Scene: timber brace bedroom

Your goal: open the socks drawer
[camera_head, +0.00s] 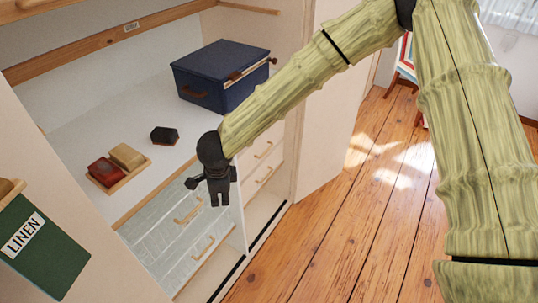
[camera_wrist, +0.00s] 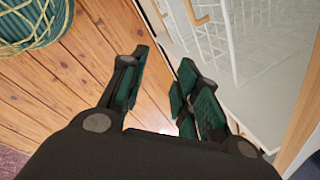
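No socks label is readable, so I cannot tell which drawer is the socks drawer. All look closed. My gripper (camera_head: 219,199) hangs in front of the drawers, pointing down, near the upper grey drawer's handle. In the wrist view its green-padded fingers (camera_wrist: 163,68) are apart with nothing between them.
A navy box (camera_head: 220,72), a small dark box (camera_head: 164,136) and a wooden tray (camera_head: 132,176) with brushes sit on the white shelf. The wrist view shows a white wire basket (camera_wrist: 243,35) and a teal-corded basket (camera_wrist: 30,25).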

